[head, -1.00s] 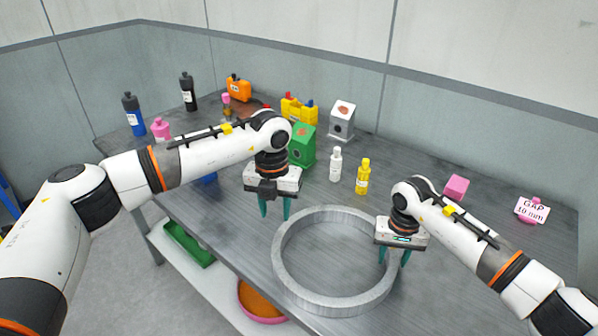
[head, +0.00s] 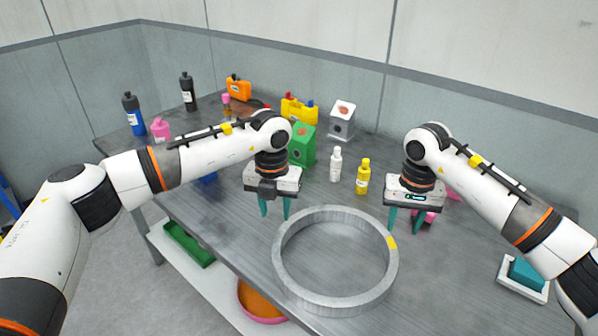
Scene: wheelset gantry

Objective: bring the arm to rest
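My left gripper (head: 274,208) hangs over the table just left of the grey metal ring (head: 283,268). Its two teal fingers are apart with nothing between them. My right gripper (head: 406,220) is above the table beyond the ring's right rim, pointing down. Its fingers are also apart and hold nothing; a pink object (head: 430,217) shows behind them. The ring lies flat on the table, with a yellow mark (head: 392,242) on its right rim. Neither gripper appears to touch it.
A white bottle (head: 336,165), a yellow bottle (head: 363,177) and a green box (head: 302,145) stand behind the ring. A white tray (head: 508,283) with a teal block (head: 526,273) lies at the right, beside my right arm. More bottles and cases stand at the back left.

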